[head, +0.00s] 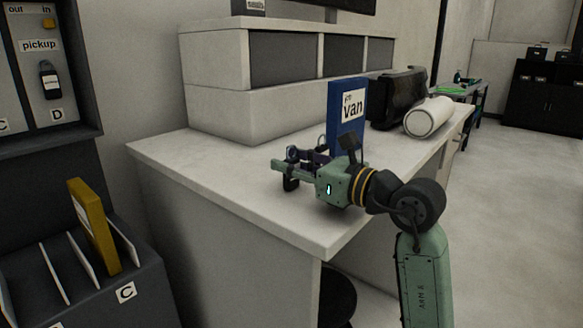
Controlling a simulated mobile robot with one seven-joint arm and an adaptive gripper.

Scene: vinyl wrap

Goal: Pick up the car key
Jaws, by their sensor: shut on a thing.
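My gripper (287,166), with a green body and dark fingers, is over the near part of the white desk (215,172), reaching left. It is shut on a small dark thing (291,184) at its fingertips, which looks like the car key. The fingers hide part of it, and its details are too small to make out. I cannot tell whether it touches the desk top. Another black key-like fob (50,82) with a white label hangs on the pickup board (42,112) at the upper left, above the letter D.
A blue "van" box (347,105) stands just behind my gripper. A black bag (397,95) and a white roll (428,118) lie farther right. A white shelf unit (215,100) backs the desk. A yellow binder (93,226) stands in a dark rack at lower left. The desk's left part is clear.

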